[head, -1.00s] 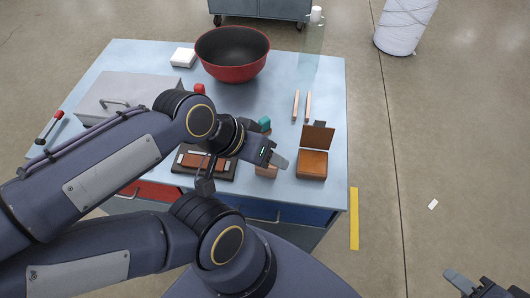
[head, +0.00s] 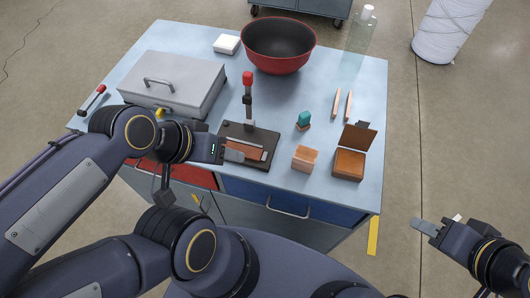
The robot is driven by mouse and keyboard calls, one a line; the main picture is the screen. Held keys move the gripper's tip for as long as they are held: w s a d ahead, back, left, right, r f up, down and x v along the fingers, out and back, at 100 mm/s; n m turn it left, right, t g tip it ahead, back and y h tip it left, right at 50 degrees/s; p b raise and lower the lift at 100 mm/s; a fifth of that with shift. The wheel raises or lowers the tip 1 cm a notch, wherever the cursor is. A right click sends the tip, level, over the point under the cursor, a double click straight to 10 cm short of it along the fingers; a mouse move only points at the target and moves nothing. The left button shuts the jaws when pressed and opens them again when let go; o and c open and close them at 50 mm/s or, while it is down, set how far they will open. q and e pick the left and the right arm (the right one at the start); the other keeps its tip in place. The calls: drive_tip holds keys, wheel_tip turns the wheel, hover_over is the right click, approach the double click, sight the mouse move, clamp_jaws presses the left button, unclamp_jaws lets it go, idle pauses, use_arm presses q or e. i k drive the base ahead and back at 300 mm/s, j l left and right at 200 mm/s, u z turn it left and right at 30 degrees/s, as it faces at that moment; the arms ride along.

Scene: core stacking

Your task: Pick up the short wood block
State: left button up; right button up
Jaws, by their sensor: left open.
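A short wood block (head: 304,158), light brown, stands near the front edge of the blue-grey table, between a dark tray and an open brown wooden box. My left gripper (head: 236,153) is open, to the left of this block and over the front left part of the dark tray. Nothing shows held in it, and a gap separates it from the block. My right gripper (head: 427,228) is off the table at the lower right; its fingers overlap from this angle, so their opening is unclear.
The dark tray (head: 263,133) carries an upright red-topped lever (head: 248,88). The open wooden box (head: 349,165) stands right of the block. Behind are a teal-topped piece (head: 304,119), two thin sticks (head: 341,104), a red bowl (head: 279,45) and a grey metal case (head: 171,82).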

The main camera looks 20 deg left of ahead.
sight(305, 157)
drive_tip(key=j+u, duration=0.2)
drive_tip(key=l+u, duration=0.15)
drive_tip(key=l, duration=1.35)
